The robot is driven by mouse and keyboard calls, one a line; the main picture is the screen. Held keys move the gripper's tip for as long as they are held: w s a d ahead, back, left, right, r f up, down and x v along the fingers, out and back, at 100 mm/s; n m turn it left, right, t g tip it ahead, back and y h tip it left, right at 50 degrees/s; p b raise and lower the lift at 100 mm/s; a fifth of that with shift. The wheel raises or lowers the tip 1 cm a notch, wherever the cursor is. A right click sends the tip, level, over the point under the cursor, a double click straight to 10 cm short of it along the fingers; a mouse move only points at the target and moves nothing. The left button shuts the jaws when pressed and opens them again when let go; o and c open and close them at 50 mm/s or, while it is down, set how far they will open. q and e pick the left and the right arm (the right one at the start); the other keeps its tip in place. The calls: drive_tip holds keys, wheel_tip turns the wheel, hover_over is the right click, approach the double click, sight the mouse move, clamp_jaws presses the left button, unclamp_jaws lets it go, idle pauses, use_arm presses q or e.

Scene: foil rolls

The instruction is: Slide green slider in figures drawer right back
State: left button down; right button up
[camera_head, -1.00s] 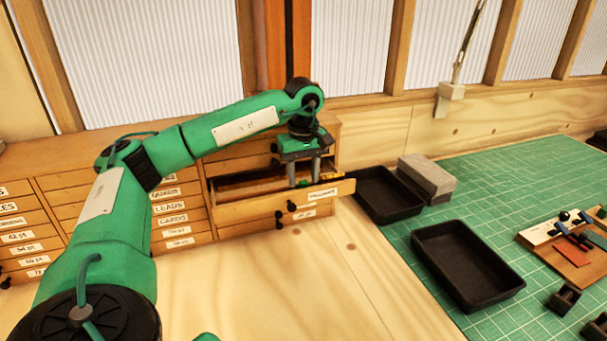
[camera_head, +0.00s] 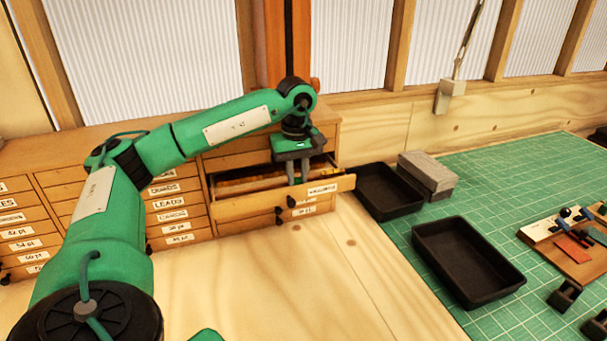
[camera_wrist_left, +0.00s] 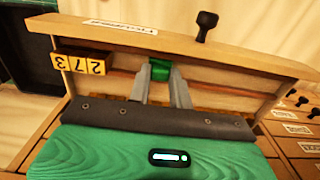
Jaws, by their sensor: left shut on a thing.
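The figures drawer (camera_head: 250,206) is pulled out of the wooden cabinet; its label is too blurred to read surely. In the left wrist view its front board (camera_wrist_left: 180,43) with a black knob crosses the top. My left gripper (camera_head: 298,182) reaches down into the drawer. Its fingers are shut on the small green slider (camera_wrist_left: 160,70), close behind the front board. Yellow number blocks (camera_wrist_left: 82,63) reading 2, 7 and 3 sit beside it at the left of that view. The fingers hide part of the slider. My right gripper is out of view.
Closed labelled drawers (camera_head: 175,206) lie left of the open one. Two black trays (camera_head: 468,265) and a grey block (camera_head: 427,175) stand on the green cutting mat (camera_head: 560,160) at the right. The wooden bench top (camera_head: 270,290) in front is clear.

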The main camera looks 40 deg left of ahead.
use_arm(q)
drive_tip(key=shift+s+a, duration=0.35)
drive_tip(key=shift+s, duration=0.35)
drive_tip(key=c, duration=1.6)
unclamp_jaws()
drive_tip(key=o, duration=0.3)
drive_tip(key=shift+o, duration=0.2)
drive_tip(key=shift+s+a, duration=0.1)
drive_tip(key=shift+s, duration=0.05)
